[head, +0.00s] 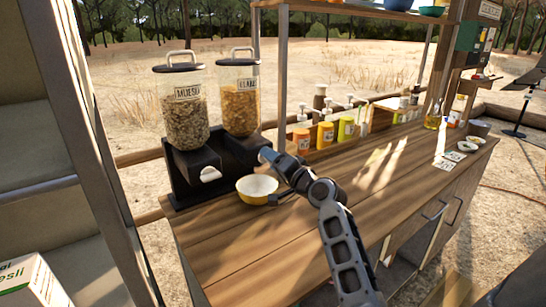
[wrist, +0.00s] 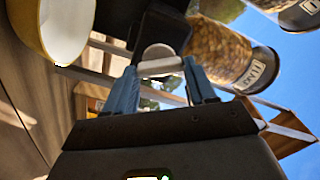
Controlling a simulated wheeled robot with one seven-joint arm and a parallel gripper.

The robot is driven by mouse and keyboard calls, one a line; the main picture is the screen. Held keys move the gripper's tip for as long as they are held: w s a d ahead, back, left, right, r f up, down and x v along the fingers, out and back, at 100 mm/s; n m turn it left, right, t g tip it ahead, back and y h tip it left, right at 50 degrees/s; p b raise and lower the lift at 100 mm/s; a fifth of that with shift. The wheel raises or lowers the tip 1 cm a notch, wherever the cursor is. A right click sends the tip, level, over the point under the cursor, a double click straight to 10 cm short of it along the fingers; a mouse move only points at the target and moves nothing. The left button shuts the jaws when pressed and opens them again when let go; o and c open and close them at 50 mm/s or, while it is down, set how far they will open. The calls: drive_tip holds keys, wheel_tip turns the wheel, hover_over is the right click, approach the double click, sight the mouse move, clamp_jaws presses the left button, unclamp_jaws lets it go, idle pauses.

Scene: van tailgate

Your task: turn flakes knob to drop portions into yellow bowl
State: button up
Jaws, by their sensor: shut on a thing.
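The flakes dispenser (head: 240,100) is a clear canister of orange-brown flakes on a black stand. Its label also shows in the wrist view (wrist: 222,52). My gripper (head: 265,156) is at the front of its base. In the wrist view my blue fingers are shut on the pale flakes knob (wrist: 160,67), one on each side. In the head view my gripper hides this knob. The yellow bowl (head: 257,196), white inside, stands upright on the counter below and in front of the flakes dispenser. Its rim shows at the upper left of the wrist view (wrist: 28,38). Its inside looks empty.
The muesli dispenser (head: 185,110) stands to the left, with its own white knob (head: 211,174). Several sauce bottles (head: 325,134) line the counter's back edge, right of my gripper. The wooden counter (head: 330,190) is clear in the middle.

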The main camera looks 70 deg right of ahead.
drive_tip(key=m+p, duration=0.2)
drive_tip(key=m, duration=0.3)
drive_tip(key=shift+d+m+p, duration=0.1)
drive_tip(key=shift+m+p, duration=0.3)
drive_tip(key=shift+f+m, duration=0.1)
drive_tip(key=shift+m, duration=0.2)
drive_tip(key=o, duration=1)
drive_tip(key=shift+o, duration=0.2)
drive_tip(key=shift+s, duration=0.15)
drive_tip(key=b+v, duration=0.1)
drive_tip(key=v, duration=0.6)
drive_tip(key=shift+s+a, duration=0.25)
